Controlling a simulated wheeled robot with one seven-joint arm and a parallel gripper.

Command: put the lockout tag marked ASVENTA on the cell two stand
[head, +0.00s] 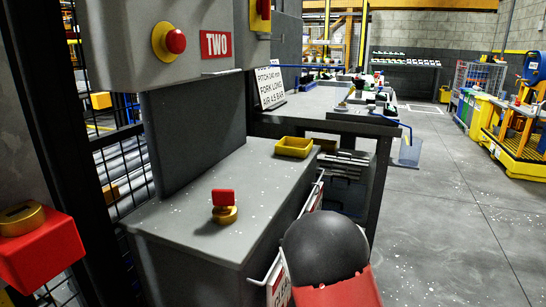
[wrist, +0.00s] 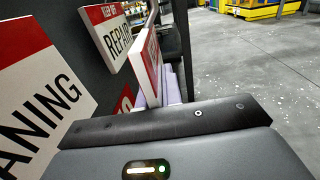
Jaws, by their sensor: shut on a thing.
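The cell two stand (head: 195,205) is a grey cabinet with a red TWO sign (head: 216,43) on the panel above it. A red-topped brass fitting (head: 225,205) stands on its bare top. In the wrist view my gripper (wrist: 170,82) is shut on a white tag with a red band (wrist: 149,62), seen nearly edge-on. Its lettering is too slanted to read, so I cannot tell if it says ASVENTA. A tag reading REPAIR (wrist: 113,36) is just beyond it, and one ending in ANING (wrist: 40,105) is at the left. The fingers are hidden in the head view.
A yellow tray (head: 294,147) sits at the stand's far right corner. White rails and a tag (head: 278,282) are on its right side, close to my arm. A red button (head: 175,41) and a red box (head: 40,252) are at the left. Open floor (head: 450,220) lies right.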

